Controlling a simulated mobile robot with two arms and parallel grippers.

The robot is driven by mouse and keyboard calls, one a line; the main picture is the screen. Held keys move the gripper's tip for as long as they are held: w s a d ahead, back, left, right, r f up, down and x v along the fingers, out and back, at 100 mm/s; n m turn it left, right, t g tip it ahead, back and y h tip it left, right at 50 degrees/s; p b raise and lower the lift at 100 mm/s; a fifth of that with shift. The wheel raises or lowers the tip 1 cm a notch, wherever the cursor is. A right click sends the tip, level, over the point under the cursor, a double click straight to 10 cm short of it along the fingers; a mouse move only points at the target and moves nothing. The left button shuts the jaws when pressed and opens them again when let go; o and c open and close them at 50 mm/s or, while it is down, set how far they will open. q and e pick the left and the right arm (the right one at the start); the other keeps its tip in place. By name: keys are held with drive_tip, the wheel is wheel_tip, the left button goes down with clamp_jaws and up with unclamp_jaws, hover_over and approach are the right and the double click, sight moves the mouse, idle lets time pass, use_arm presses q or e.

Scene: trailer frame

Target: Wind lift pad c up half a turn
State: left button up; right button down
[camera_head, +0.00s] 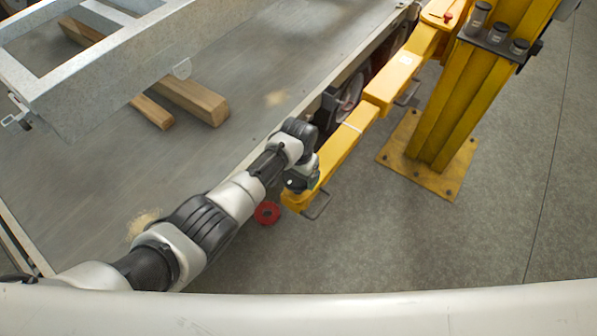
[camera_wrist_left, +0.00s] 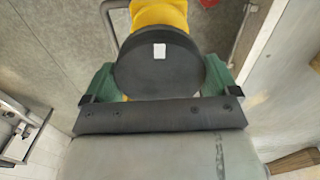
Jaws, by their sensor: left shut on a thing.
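A round black lift pad (camera_wrist_left: 158,66) with a white mark on its face fills the middle of the left wrist view. It sits at the end of a yellow lift arm (camera_head: 337,151), whose yellow end also shows behind the pad (camera_wrist_left: 160,12). My left gripper (camera_head: 302,180) is at this arm end, in front of the pad, which it mostly hides in the head view. In the left wrist view the green fingers of the gripper (camera_wrist_left: 158,78) are on both sides of the pad, shut on its rim. My right gripper is not in view.
A yellow post (camera_head: 460,105) on a bolted base plate stands at the right. A grey steel frame (camera_head: 110,58) and wooden blocks (camera_head: 192,97) are at the upper left. A red ring (camera_head: 267,213) lies left of the arm end. Grey floor at lower right is clear.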

use_arm(q)
drive_tip(key=shift+s+a+f, duration=0.15)
drive_tip(key=shift+s+f, duration=0.05)
drive_tip(key=shift+f, duration=0.15)
drive_tip(key=o, duration=0.7)
drive_tip(key=shift+c, duration=0.2)
drive_tip(key=shift+w, duration=0.2)
wheel_tip(320, 180, up, 11)
drive_tip(key=shift+f, duration=0.1)
